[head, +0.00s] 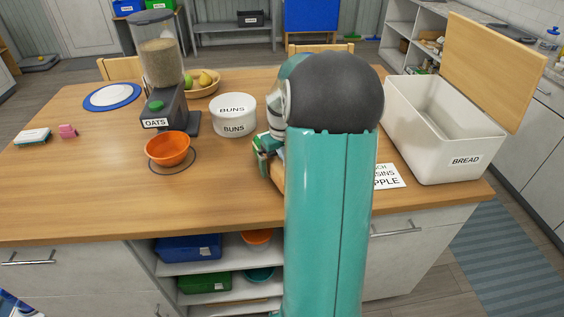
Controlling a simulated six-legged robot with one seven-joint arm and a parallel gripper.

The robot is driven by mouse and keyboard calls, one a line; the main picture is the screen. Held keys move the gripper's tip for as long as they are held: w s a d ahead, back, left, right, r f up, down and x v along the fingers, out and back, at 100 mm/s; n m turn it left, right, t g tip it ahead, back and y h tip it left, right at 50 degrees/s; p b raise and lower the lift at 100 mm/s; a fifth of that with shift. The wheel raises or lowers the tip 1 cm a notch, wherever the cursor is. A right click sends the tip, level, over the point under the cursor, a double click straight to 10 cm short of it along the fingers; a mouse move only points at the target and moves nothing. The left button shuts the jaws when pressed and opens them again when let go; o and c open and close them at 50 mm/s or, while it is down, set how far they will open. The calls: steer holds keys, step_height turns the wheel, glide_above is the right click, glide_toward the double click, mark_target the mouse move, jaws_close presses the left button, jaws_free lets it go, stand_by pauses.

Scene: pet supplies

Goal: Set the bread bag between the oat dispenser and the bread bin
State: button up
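The oat dispenser (160,75), with a clear hopper of oats and a dark base labelled OATS, stands at the left of the wooden table. The bread bin (440,147) is white, labelled BREAD, and stands at the right end with its wooden lid (492,65) raised. Its visible inside looks empty. My teal and grey arm covers the middle of the table between them. I cannot make out the bread bag; a partly hidden green and brown item (266,160) shows at the arm's left edge. My gripper is hidden behind my arm.
A white BUNS tub (233,118) stands right of the dispenser. An orange bowl (168,149) sits before it, and a fruit bowl (202,84) behind. A printed card (389,177) lies left of the bin. The front left tabletop is clear.

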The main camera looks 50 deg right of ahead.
step_height(320, 180, up, 12)
steer(key=shift+r, duration=0.15)
steer(key=a+r+n+t+h, duration=0.1)
steer(key=a+r, duration=0.3)
steer(key=a, duration=0.7)
steer(key=s+a+n+t, duration=0.1)
steer(key=s+a, duration=0.3)
steer(key=a, duration=0.3)
steer(key=s+a+t, duration=0.2)
steer(key=s+a, duration=0.1)
steer(key=a, duration=0.5)
steer(key=s+a+f+n+t+y, duration=0.1)
steer(key=s+a, duration=0.3)
steer(key=a, duration=0.4)
steer(key=shift+s+a+n+t, duration=0.25)
steer(key=shift+s+n+t, duration=0.05)
steer(key=shift+s, duration=0.05)
